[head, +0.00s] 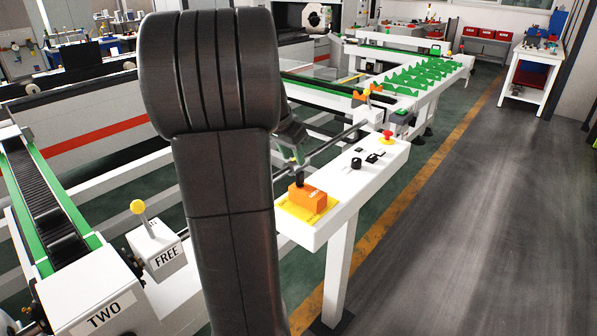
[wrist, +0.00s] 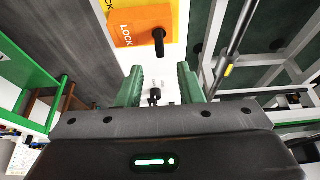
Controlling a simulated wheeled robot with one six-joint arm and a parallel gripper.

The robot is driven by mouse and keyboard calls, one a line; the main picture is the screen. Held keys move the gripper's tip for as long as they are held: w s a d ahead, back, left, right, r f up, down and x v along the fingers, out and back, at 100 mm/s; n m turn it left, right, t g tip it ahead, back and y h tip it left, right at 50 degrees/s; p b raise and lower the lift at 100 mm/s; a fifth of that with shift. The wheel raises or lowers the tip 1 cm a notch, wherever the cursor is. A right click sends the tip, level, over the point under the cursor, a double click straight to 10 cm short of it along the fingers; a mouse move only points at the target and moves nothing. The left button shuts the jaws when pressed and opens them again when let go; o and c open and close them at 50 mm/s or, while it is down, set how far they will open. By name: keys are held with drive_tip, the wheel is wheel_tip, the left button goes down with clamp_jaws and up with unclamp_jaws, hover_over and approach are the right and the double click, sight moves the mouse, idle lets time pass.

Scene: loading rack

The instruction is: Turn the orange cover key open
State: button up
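The orange cover (head: 307,197) is a small block on a yellow plate (head: 292,212) at the near end of the white control panel. A dark key (head: 299,179) stands at its left side. In the wrist view the orange cover (wrist: 140,27) reads LOCK, and the black key (wrist: 159,42) sticks out from it. My gripper (wrist: 159,78) has two green fingers, apart and with nothing between them. The key lies beyond the fingertips in that picture, not touched by them.
A FREE box with a yellow-knobbed lever (head: 138,207) stands left. The floor at right is clear.

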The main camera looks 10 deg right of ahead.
sight(300, 173)
drive_tip(key=x, duration=0.8)
drive_tip(key=shift+f+p, duration=0.1)
drive_tip(key=shift+p, duration=0.3)
clamp_jaws()
